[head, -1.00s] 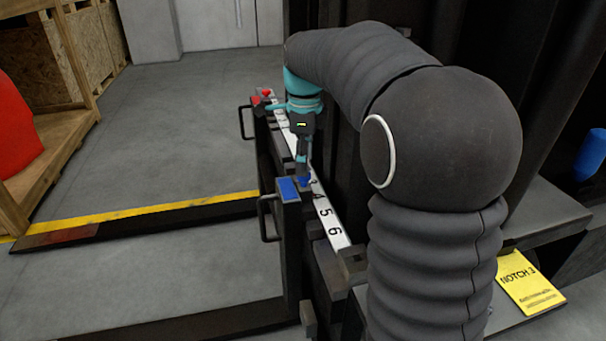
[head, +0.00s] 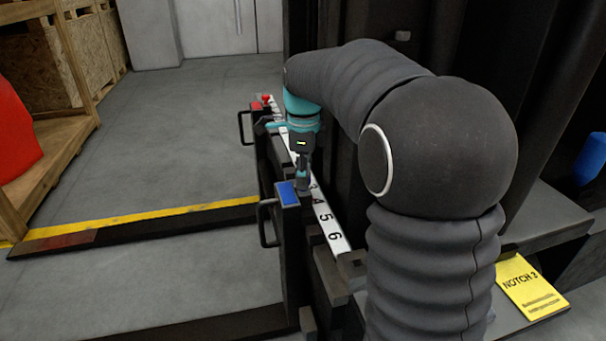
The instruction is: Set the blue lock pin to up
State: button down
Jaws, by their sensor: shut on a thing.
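In the head view, the blue-marked slider block (head: 288,194) sits on the numbered rail, with a black handle on its left side. My gripper (head: 302,188) points down at the right edge of this block and is shut on the blue lock pin. The fingers cover the pin, so its height cannot be told. The white number strip (head: 323,217) shows 4, 5 and 6 in front of the gripper; the lower numbers are mostly hidden by it.
A red-marked block with a red pin (head: 266,100) stands at the rail's far end. A yellow card reading NOTCH 3 (head: 531,287) lies on the right ledge. A wooden crate (head: 60,130) stands left. A blue cylinder (head: 590,160) is at far right.

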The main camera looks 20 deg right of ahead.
jog(key=shift+r, duration=0.1)
notch_tip(320, 180, up, 3)
jog(key=p, duration=0.3)
jog(key=shift+r+p, duration=0.2)
jog(key=shift+p, duration=0.1)
jog(key=c, duration=0.8)
grip_release()
jog(key=shift+o, duration=0.2)
notch_tip(320, 180, up, 12)
